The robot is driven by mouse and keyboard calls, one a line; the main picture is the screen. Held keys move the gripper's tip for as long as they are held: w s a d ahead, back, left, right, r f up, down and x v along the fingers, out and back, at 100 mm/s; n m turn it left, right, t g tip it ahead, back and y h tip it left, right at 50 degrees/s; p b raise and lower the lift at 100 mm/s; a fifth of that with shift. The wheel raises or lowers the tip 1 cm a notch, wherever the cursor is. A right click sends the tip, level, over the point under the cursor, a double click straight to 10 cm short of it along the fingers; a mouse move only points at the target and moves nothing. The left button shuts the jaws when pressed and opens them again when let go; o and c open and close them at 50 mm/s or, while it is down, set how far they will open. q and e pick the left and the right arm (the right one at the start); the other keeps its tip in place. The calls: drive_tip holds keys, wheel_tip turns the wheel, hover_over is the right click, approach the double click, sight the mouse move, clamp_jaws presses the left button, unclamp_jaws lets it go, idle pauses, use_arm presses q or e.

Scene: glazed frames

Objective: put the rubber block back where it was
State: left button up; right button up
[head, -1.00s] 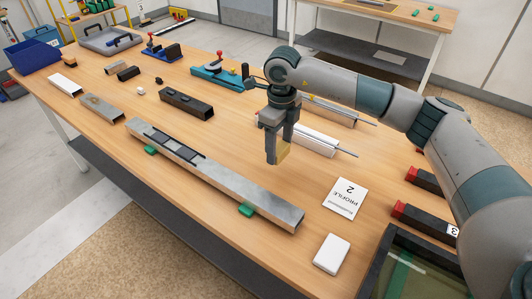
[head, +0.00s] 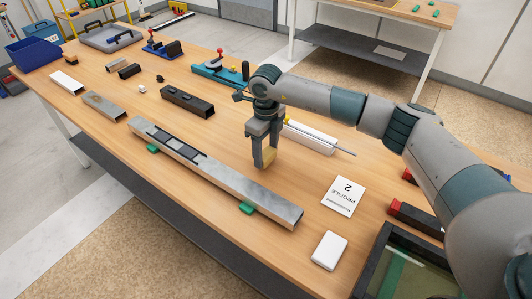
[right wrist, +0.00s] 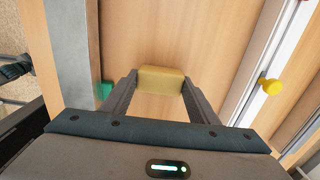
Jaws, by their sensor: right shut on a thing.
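The rubber block is a small yellowish block (head: 269,156); it also shows between the fingertips in the right wrist view (right wrist: 161,79). My right gripper (head: 265,160) is shut on it and holds it, pointing down, over the table (head: 325,172) just behind the long grey metal profile (head: 235,184). Whether the block touches the table is hard to tell; it appears a little above it. My left gripper is not in view.
The long profile rests on green pads (head: 246,208). A white sealant cartridge (head: 311,139) lies to the right of my right gripper. A "PROFILE 2" card (head: 343,196), a white box (head: 330,251) and a dark-framed glass tray (head: 384,246) are nearer the front right. A dark profile piece (head: 187,101) lies behind.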

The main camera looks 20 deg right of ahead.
drive_tip(key=shift+f, duration=0.85)
drive_tip(key=shift+f, duration=0.1)
drive_tip(key=shift+f, duration=0.1)
drive_tip(key=o, duration=1.1)
drive_tip(key=shift+r, duration=0.2)
